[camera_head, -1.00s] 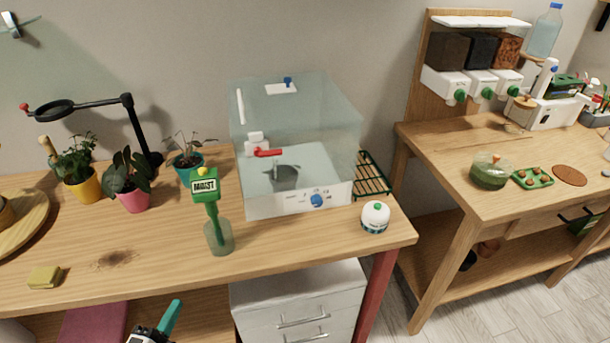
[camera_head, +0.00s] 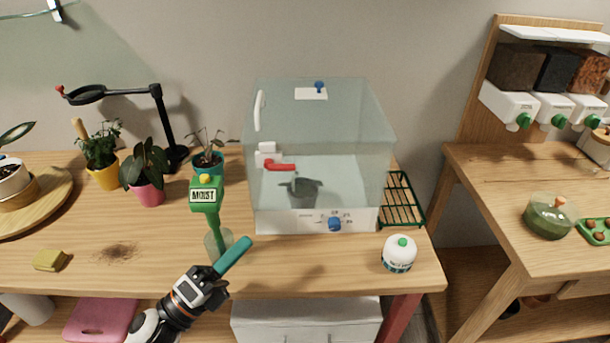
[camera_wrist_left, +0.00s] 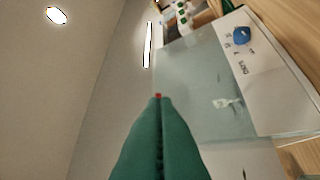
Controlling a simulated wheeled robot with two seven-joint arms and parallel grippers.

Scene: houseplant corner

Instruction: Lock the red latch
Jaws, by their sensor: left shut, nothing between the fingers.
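The red latch (camera_head: 280,167) is a short bar on a white mount (camera_head: 267,150) at the left of the clear cabinet's front (camera_head: 330,195). Its bar lies about level, pointing right. My left gripper (camera_head: 246,241) has green fingers, shut and empty, in front of the cabinet and lower than the latch. It is apart from the latch in the head view. In the left wrist view the shut fingers (camera_wrist_left: 159,102) point toward the clear cabinet, and a small red spot shows at their tips, probably part of the latch. My right gripper is not in view.
A green moisture meter (camera_head: 206,196) in a clear cup stands close behind my left gripper. A white round pot (camera_head: 399,254) and a green wire rack (camera_head: 402,200) are right of the cabinet.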

